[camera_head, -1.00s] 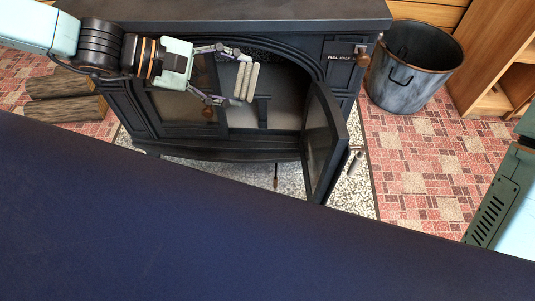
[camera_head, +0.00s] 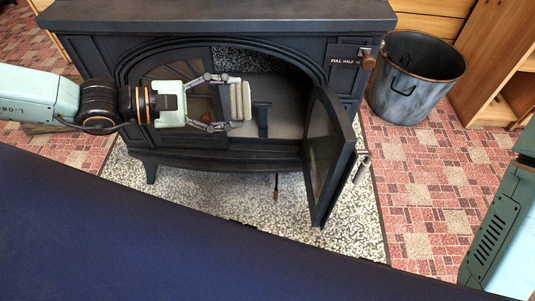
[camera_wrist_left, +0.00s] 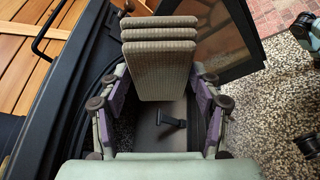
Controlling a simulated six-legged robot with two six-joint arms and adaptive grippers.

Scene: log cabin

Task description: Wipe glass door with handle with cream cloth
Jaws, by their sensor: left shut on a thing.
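The glass door with handle (camera_head: 327,150) stands swung open at the right of the black stove's opening. Its metal handle (camera_head: 361,168) is on its outer edge. The door's dark pane (camera_wrist_left: 222,38) also shows in the left wrist view. My left gripper (camera_head: 232,101) is shut on the folded cream cloth (camera_head: 242,100), in front of the stove opening and left of the door. The cloth (camera_wrist_left: 160,62) shows as several ribbed layers in the left wrist view. The cloth is apart from the door pane in the head view. My right gripper is not in view.
The black stove (camera_head: 215,15) stands on a speckled hearth pad (camera_head: 235,190). A grey metal bucket (camera_head: 415,85) is at its right, beside a wooden shelf (camera_head: 495,70). A latch piece (camera_head: 263,118) shows in the opening. Red patterned floor (camera_head: 430,180) is clear at right.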

